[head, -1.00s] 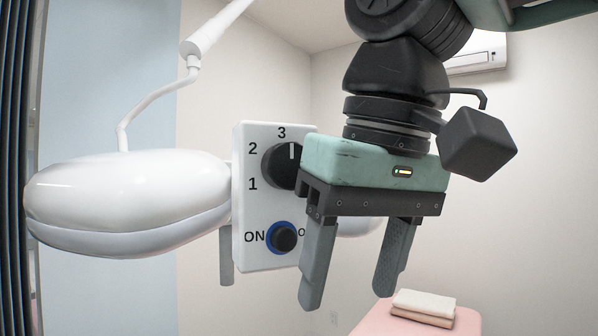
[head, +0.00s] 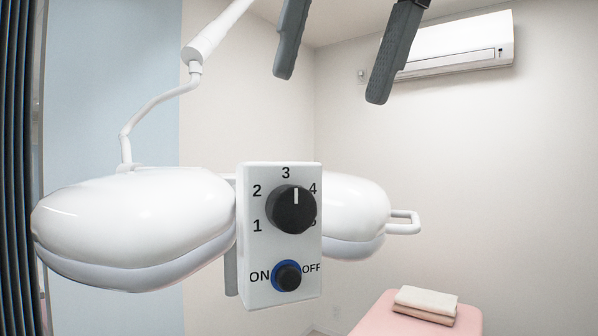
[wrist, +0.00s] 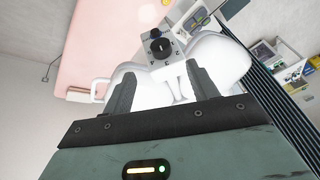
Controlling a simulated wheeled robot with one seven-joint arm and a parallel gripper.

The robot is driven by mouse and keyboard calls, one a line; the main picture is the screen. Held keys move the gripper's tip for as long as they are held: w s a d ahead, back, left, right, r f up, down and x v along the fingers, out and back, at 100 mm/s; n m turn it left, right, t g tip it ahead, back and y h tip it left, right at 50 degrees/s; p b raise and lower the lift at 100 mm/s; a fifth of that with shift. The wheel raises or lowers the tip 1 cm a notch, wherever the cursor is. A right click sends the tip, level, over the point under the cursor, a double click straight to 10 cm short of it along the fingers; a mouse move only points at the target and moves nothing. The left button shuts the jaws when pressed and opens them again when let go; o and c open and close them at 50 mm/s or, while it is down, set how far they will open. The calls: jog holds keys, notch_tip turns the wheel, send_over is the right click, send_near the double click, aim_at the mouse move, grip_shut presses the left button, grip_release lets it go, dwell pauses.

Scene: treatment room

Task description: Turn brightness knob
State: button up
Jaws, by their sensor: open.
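The brightness knob (head: 291,210) is a large black dial with a white mark, on the upper part of a white control panel (head: 257,290). Numbers surround it; the mark points up, between 3 and 4. A small black ON/OFF knob (head: 288,277) with a blue ring sits below. The panel is fixed to a white lamp (head: 130,220). My gripper (head: 331,87) is open and empty, above the panel and apart from it. In the wrist view, my gripper (wrist: 158,70) points toward the lamp (wrist: 218,60), and the brightness knob (wrist: 162,48) shows beyond the fingertips.
A white jointed arm (head: 150,107) carries the lamp. A handle (head: 406,222) sticks out at its right. A pink bed (head: 385,312) with folded towels (head: 427,301) stands at lower right. An air conditioner (head: 460,47) hangs on the wall. The space before the panel looks clear.

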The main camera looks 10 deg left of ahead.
aim_at(297, 204)
jog(key=p+x, duration=0.1)
jog(key=x, duration=1)
jog(key=shift+w+a+f+p, duration=0.1)
jog(key=shift+a+f+p, duration=0.1)
jog(key=shift+p, duration=0.1)
jog(key=shift+d, duration=0.1)
jog(key=c, duration=1)
